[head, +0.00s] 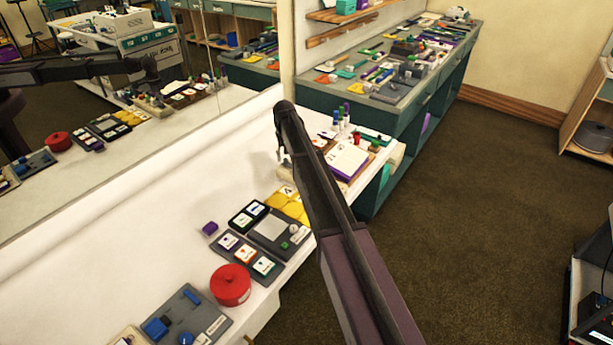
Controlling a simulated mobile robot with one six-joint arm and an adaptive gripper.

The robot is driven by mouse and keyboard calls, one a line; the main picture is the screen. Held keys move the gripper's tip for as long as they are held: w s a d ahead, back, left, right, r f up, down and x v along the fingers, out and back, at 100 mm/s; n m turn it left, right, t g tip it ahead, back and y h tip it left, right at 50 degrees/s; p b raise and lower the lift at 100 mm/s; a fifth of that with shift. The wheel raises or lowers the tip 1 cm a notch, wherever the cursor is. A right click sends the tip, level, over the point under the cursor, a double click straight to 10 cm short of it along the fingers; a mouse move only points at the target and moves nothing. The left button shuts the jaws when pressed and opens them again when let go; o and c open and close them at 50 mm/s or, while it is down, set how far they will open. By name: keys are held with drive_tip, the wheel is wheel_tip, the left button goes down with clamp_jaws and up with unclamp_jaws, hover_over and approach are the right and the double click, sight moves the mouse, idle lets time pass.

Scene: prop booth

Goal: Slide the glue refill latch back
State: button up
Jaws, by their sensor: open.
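My dark arm reaches across the white counter (95,255). My gripper (283,158) is at its far end, small and partly hidden behind the arm, open above the back part of the counter. I cannot pick out the glue refill latch for certain, as the labels are too small to read. A grey panel (207,307) with blue parts lies at the near end. A dark grey unit (283,247) with a pale plate and a green button lies mid-counter. Both are well nearer the camera than my gripper. My arm covers part of the counter's right side.
A red round container (230,285), a purple block (210,229) and yellow pieces (294,210) stand on the counter. A mirror (100,130) runs along the left. The brown floor (490,210) is open at right.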

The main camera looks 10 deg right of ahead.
drive_tip(key=shift+r+p, duration=6.25)
drive_tip(key=shift+r, duration=0.3)
drive_tip(key=s+d+m, duration=0.1)
drive_tip(key=s+m, duration=0.1)
drive_tip(key=s, duration=1.1)
drive_tip(key=s+d+f+m+b, duration=0.1)
drive_tip(key=s+d+m, duration=0.1)
drive_tip(key=s, duration=1.2)
drive_tip(key=shift+d+f+m+b, duration=0.25)
drive_tip(key=shift+m+b, duration=0.05)
drive_tip(key=shift+m, duration=0.1)
drive_tip(key=shift+s, duration=0.1)
drive_tip(key=s+d+n, duration=0.4)
drive_tip(key=s+d, duration=0.1)
drive_tip(key=s, duration=0.6)
drive_tip(key=shift+s+n, duration=0.3)
drive_tip(key=shift+n, duration=0.1)
